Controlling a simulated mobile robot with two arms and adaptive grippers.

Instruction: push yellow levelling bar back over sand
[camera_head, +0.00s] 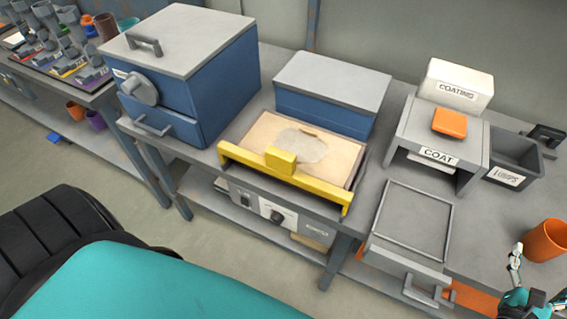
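The yellow levelling bar (284,178) lies across the front edge of the sand tray, with a raised block at its middle. The sand (335,155) behind it is pale tan, with a greyish hollow-looking patch (300,146) in the middle and a darker spot at that patch's back edge. My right gripper (516,270) is only partly in view at the lower right corner, well away from the bar. Its fingers are too small and cut off to tell if they are open. My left gripper is not in view.
A blue cabinet (218,75) stands left of the sand, and a blue box (330,88) behind it. To the right are a COAT stand (465,140), a grey tray (412,222), a dark bin (515,155) and an orange cup (545,240). A lower shelf holds a control box (268,212).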

